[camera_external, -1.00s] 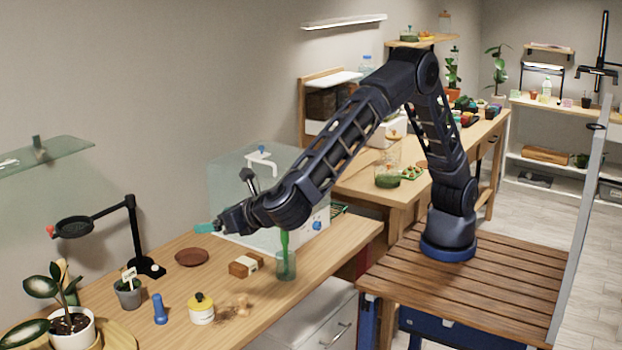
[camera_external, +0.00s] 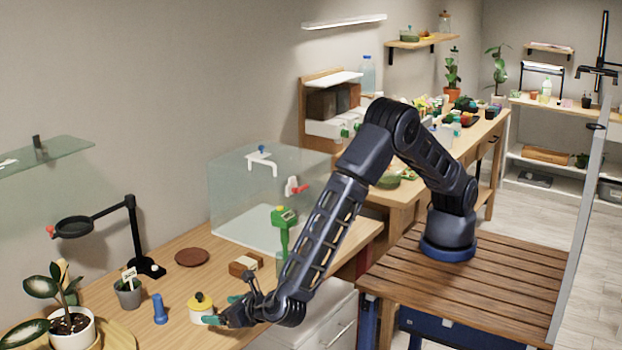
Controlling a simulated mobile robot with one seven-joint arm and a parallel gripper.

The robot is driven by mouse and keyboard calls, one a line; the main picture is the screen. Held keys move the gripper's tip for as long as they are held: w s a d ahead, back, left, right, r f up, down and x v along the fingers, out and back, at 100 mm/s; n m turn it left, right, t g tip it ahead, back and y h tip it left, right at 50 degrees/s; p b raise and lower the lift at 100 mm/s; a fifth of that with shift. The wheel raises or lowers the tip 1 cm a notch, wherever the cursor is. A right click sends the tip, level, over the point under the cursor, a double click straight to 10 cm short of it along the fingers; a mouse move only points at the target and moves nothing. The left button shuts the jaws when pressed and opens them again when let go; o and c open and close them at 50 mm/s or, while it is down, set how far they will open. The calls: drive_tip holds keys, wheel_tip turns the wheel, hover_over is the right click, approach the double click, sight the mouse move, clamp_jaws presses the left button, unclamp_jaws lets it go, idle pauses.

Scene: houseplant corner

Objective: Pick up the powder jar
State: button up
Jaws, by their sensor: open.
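The powder jar, taken to be the squat white jar with a yellow lid and black knob (camera_external: 201,311), stands upright near the front of the wooden table (camera_external: 182,285). My gripper (camera_external: 224,309) is low over the table, just right of the jar. Its teal fingertips are spread apart with nothing visibly held. The nearer fingertip overlaps the jar's lower right side in the picture; I cannot tell if it touches. The brown spill seen earlier beside the jar is now hidden by my gripper.
A blue cylinder (camera_external: 159,309) and a small labelled pot (camera_external: 129,294) stand left of the jar. A clear case (camera_external: 228,205) stands at the back. A magnifier stand (camera_external: 134,232) rises left.

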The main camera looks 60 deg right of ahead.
sight(200, 309)
drive_tip(key=x, duration=0.9)
drive_tip(key=shift+w+d, duration=0.1)
drive_tip(key=shift+w, duration=0.05)
drive_tip(key=shift+c, duration=0.5)
